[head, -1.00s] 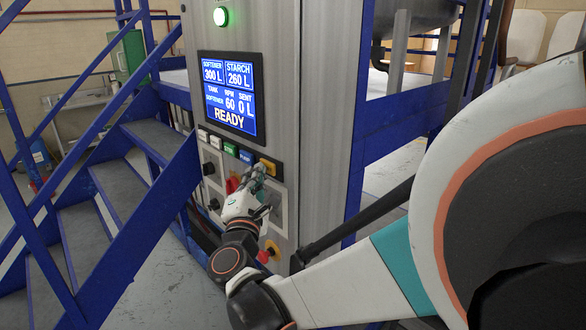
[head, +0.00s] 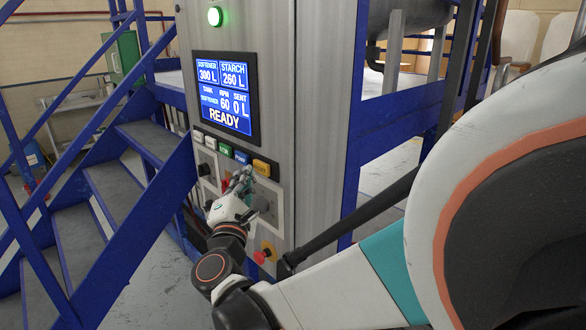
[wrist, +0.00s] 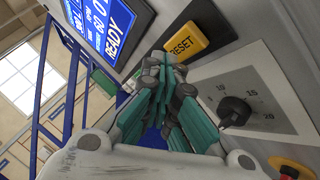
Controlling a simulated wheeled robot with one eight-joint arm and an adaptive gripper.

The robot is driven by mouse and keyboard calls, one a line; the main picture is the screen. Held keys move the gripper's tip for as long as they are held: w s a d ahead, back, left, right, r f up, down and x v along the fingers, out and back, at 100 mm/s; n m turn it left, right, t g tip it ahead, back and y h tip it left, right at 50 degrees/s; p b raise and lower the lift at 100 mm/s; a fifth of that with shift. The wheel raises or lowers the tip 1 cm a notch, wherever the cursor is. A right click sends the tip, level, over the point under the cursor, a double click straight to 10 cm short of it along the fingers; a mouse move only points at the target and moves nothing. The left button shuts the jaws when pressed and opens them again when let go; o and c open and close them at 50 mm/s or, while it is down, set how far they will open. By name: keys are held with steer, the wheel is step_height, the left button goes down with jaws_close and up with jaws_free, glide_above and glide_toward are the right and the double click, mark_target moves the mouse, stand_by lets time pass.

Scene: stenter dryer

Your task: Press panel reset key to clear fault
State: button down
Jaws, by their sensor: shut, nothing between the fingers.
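The yellow reset key (head: 263,168) is at the right end of a row of keys on the control panel; in the wrist view its "RESET" label (wrist: 185,45) reads clearly. My gripper (head: 246,173) is shut and empty, its fingertips just left of and below the yellow key in the head view. In the wrist view the shut fingertips (wrist: 163,62) are beside the key, apart from its face as far as I can tell. The display (head: 227,97) is lit blue and reads "READY". A green lamp (head: 215,16) glows above it.
A blue key (head: 241,157) and a green key (head: 225,149) are left of the yellow one. A dial (wrist: 234,111) sits below the reset key. A red knob on yellow (head: 262,256) is lower down. Blue stairs (head: 130,190) stand at the left.

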steer(key=shift+s+a+b, duration=0.15)
steer(key=shift+s+a, duration=0.7)
steer(key=shift+s, duration=0.15)
steer(key=shift+s+a+b, duration=0.15)
steer(key=shift+s+a, duration=0.65)
steer(key=shift+s, duration=0.2)
